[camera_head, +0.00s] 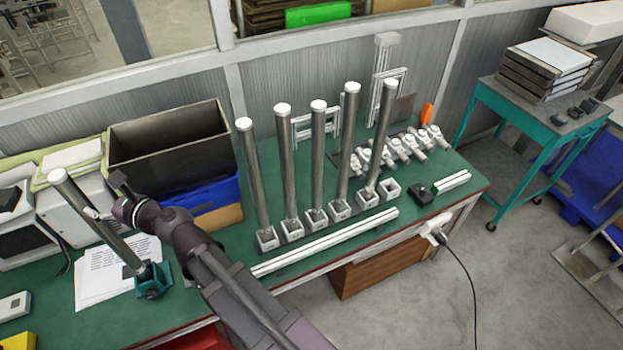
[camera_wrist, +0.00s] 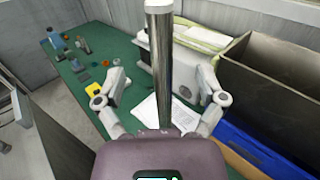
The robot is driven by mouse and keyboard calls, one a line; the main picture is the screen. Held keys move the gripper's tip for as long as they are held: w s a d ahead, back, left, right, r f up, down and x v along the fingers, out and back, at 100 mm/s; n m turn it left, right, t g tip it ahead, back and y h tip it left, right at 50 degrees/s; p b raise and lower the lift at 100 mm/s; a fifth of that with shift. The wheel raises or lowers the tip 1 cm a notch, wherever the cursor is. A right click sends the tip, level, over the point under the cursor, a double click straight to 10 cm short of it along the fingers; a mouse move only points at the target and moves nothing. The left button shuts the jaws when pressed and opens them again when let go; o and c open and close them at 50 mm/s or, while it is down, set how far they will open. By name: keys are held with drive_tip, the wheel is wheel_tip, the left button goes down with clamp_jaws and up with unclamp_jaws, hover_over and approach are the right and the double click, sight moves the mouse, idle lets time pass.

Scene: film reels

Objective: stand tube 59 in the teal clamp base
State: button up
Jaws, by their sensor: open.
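A long steel tube with a white cap (camera_head: 100,222) stands at the left of the green bench, its lower end at the teal clamp base (camera_head: 152,281). It slants left in the head view, as wide-angle tubes do, and looks upright in the wrist view (camera_wrist: 160,65). I cannot read a number on it. In the wrist view my gripper (camera_wrist: 161,78) is open, with a finger on each side of the tube and gaps at both sides. The clamp base is hidden in the wrist view.
Several similar tubes (camera_head: 318,160) stand in a row of white sockets, with one empty socket (camera_head: 390,188) at the right end. A dark bin (camera_head: 170,150) with a blue lower part stands behind my arm. White papers (camera_head: 105,280) lie beside the clamp base.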

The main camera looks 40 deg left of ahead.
drive_tip(key=w+d+f+n+t+h, duration=0.1)
drive_tip(key=w+d+f+n, duration=0.15)
drive_tip(key=w, duration=0.65)
drive_tip(key=w+d+f+n+t+h, duration=0.15)
drive_tip(key=w+d, duration=0.25)
drive_tip(key=w, duration=0.5)
drive_tip(key=w+d+f+n+t, duration=0.1)
drive_tip(key=w+d+f+n, duration=0.2)
drive_tip(key=w, duration=0.7)
drive_tip(key=w+d+f+n+t+h, duration=0.2)
drive_tip(key=w+d+f, duration=0.1)
drive_tip(key=w+d, duration=0.65)
drive_tip(key=w+d+f+n+t+h, duration=0.2)
drive_tip(key=w+d, duration=0.7)
drive_tip(key=d, duration=0.2)
drive_tip(key=w+d+f+n+h, duration=0.1)
drive_tip(key=w+d+f+h, duration=0.15)
drive_tip(key=d, duration=0.55)
drive_tip(key=w+d+f+t+h, duration=0.1)
drive_tip(key=w+d, duration=0.3)
drive_tip(key=d, duration=0.3)
drive_tip(key=w+d+f+n+h, duration=0.1)
drive_tip(key=w+d+h, duration=0.15)
drive_tip(key=d, duration=0.55)
drive_tip(key=s+d+f+g+h, duration=0.1)
drive_tip(key=d+h, duration=0.3)
drive_tip(key=d, duration=2.2)
drive_tip(key=shift+s+d+f, duration=0.15)
drive_tip(key=shift+s+f, duration=0.4)
drive_tip(key=shift+f, duration=0.05)
